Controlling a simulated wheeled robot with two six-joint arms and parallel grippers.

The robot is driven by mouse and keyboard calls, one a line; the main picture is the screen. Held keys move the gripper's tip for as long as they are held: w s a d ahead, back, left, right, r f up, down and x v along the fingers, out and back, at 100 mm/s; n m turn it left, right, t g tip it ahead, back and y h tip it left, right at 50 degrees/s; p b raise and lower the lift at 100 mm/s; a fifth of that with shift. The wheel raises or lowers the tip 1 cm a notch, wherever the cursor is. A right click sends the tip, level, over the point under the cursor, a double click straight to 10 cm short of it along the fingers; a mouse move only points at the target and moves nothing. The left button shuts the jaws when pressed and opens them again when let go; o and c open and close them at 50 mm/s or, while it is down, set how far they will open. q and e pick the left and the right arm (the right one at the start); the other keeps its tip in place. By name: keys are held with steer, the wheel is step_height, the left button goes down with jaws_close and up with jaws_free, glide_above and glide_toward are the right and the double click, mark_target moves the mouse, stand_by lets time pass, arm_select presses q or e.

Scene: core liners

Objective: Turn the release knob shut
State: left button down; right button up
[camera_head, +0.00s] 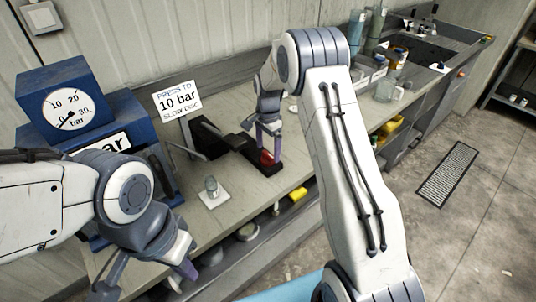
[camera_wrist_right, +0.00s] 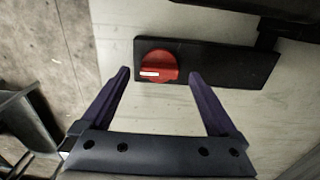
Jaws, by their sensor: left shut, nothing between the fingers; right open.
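The red release knob (camera_wrist_right: 157,66) sits on a black block (camera_wrist_right: 208,62) in the right wrist view, and a white mark on it lies nearly level in the picture. In the head view the knob (camera_head: 266,158) shows partly behind my gripper's fingers. I cannot tell whether the fingertips touch the knob. My left gripper (camera_head: 184,268) is at lower left, shut and empty, away from the knob.
A blue press with a dial gauge (camera_head: 69,108) stands at left on the bench. A sign (camera_head: 177,101) reads "PRESS TO 10 bar SLOW DISC". A small cup on a white plate (camera_head: 214,199) sits nearby. Bottles and a sink (camera_head: 422,50) are at the far right end.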

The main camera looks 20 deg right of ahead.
mark_target(268, 154)
step_height(268, 154, up, 8)
steer(key=b, duration=0.1)
stand_by(0.5)
steer(key=s+a+f+n+t, duration=0.1)
steer(key=s+a+n, duration=0.1)
steer(key=s+n, duration=0.75)
steer(key=s+a+f+n+t, duration=0.15)
steer(key=s+n, duration=0.35)
steer(key=s, duration=0.9)
steer(key=s+a+r+n+g, duration=0.1)
steer(key=s+a+r+n, duration=0.2)
steer(key=s+a, duration=0.3)
steer(key=s+a+r+n+g+y, duration=0.1)
steer(key=s+a+r+n, duration=0.2)
steer(key=s+a, duration=0.4)
steer(key=shift+s+a+r+n, duration=0.15)
steer(key=shift+a+r+n, duration=0.1)
steer(key=shift+a+n, duration=0.4)
